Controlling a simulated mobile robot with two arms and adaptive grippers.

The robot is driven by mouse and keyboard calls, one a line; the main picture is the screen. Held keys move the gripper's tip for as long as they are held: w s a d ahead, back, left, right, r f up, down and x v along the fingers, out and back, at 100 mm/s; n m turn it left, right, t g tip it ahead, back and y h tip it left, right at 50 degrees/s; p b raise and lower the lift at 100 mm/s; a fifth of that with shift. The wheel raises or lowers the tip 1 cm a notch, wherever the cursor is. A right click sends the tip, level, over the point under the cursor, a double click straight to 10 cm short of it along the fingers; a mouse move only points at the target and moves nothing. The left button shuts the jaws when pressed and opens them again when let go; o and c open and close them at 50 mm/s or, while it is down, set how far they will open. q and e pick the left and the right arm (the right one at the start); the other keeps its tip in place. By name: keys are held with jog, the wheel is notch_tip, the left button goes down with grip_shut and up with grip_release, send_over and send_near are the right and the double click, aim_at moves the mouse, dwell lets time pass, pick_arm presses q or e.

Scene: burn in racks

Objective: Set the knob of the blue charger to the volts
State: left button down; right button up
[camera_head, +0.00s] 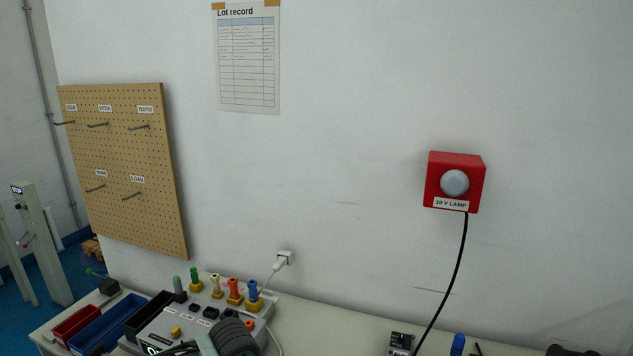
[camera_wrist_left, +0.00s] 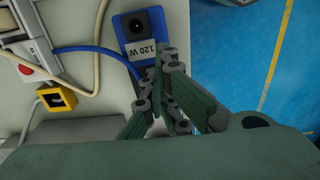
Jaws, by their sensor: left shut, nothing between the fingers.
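The blue charger (camera_wrist_left: 140,36) is at the top middle of the left wrist view, on a pale surface. It has a round black knob (camera_wrist_left: 137,24) and a white label reading "120 W". The knob's pointer and scale are too small to read. My left gripper (camera_wrist_left: 166,58) is shut and empty. Its fingertips overlap the charger's lower edge in that view, below the knob; whether they touch it I cannot tell. I cannot make out the charger in the head view. My right gripper is not identifiable in either view.
A blue cable and a cream cable run left of the charger. A yellow socket block (camera_wrist_left: 56,97) is lower left. Blue floor lies beyond the edge at right. In the head view, a grey unit with coloured plugs (camera_head: 233,290) and a red lamp box (camera_head: 455,183) show.

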pick_arm(q)
jog(key=shift+s+d, duration=0.1)
jog(key=shift+s, duration=0.1)
jog(key=shift+s+d, duration=0.15)
notch_tip(320, 180, up, 6)
jog(key=p, duration=0.2)
dwell(0.4)
